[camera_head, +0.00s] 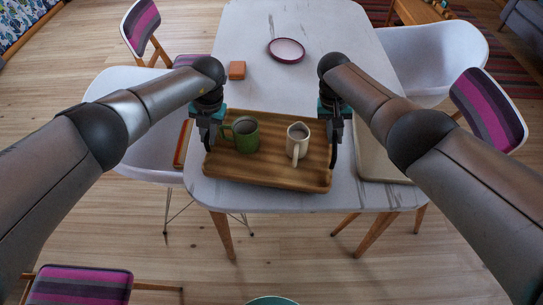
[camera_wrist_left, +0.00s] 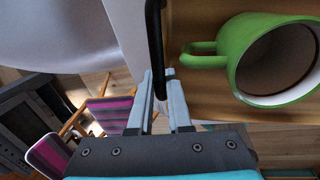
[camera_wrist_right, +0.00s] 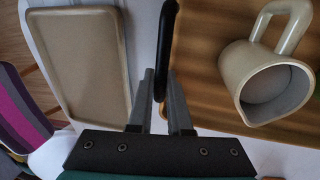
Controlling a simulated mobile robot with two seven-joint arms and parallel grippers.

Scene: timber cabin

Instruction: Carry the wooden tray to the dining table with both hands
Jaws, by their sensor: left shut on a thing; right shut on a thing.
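The wooden tray (camera_head: 268,171) is over the near end of the white dining table (camera_head: 300,20); I cannot tell whether it rests on the top or hangs just above it. A green mug (camera_head: 246,136) stands on its left part and a cream mug (camera_head: 297,143) on its right part, both upright. My left gripper (camera_head: 210,118) is shut on the tray's dark left handle, which shows between the fingers in the left wrist view (camera_wrist_left: 156,40). My right gripper (camera_head: 337,118) is shut on the dark right handle, seen in the right wrist view (camera_wrist_right: 164,50).
A beige rectangular tray (camera_head: 378,160) lies on the table right of the wooden tray. A plate (camera_head: 286,50) and an orange block (camera_head: 237,70) lie farther back. White chairs (camera_head: 132,150) and striped chairs (camera_head: 486,105) surround the table. The table's middle is clear.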

